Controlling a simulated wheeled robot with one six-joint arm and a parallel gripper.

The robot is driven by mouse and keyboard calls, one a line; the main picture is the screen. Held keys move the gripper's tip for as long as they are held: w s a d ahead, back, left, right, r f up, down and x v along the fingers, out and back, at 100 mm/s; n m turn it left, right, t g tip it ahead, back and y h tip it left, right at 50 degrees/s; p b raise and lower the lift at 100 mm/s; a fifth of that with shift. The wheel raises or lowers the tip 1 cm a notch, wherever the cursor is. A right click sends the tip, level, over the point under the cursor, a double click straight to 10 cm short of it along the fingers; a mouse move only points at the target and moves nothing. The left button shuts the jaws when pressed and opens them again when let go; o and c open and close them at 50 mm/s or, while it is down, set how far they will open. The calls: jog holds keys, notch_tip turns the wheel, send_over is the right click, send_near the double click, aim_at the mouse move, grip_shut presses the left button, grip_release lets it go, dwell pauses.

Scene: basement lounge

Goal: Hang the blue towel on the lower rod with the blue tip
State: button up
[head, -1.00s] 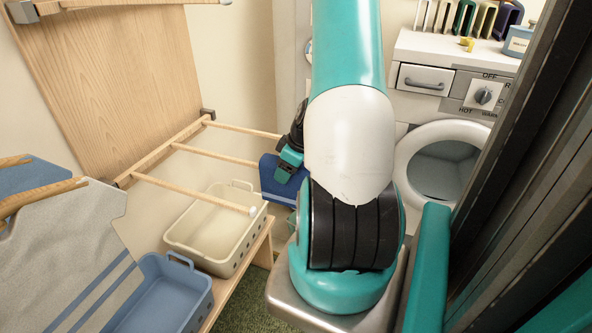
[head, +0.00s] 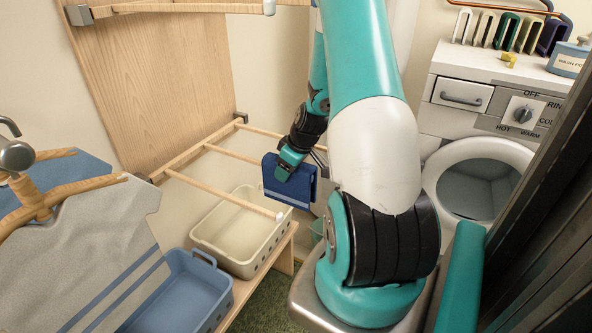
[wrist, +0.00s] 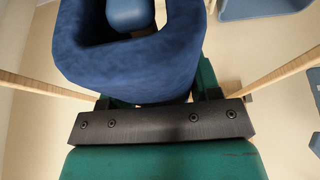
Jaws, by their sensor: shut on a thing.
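The blue towel (head: 288,186), with a pale stripe near its bottom, hangs folded from my gripper (head: 284,170), which is shut on it. In the head view it covers the outer end of the lower rack's middle rod (head: 230,153), so that tip is hidden. In the wrist view the towel (wrist: 180,50) forms an open loop, and a rounded blue piece (wrist: 128,13), which looks like a rod tip, shows inside the loop's opening. I cannot tell whether they touch. The lower rack's front rod (head: 220,193) has a white tip (head: 281,217).
Bare rods flank the towel in the wrist view, left (wrist: 40,84) and right (wrist: 286,70). An upper rack (head: 190,8) is above. A cream basket (head: 240,240) and a blue basket (head: 185,300) stand below. A grey shirt (head: 90,260) hangs at left; a washing machine (head: 470,140) stands at right.

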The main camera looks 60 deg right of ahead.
jog(key=shift+w+a, duration=0.15)
jog(key=shift+w, duration=1.3)
jog(key=shift+f+b, duration=0.55)
jog(key=shift+f, duration=0.2)
jog(key=o, duration=1.1)
jog(key=v, duration=1.7)
jog(key=shift+r, duration=0.25)
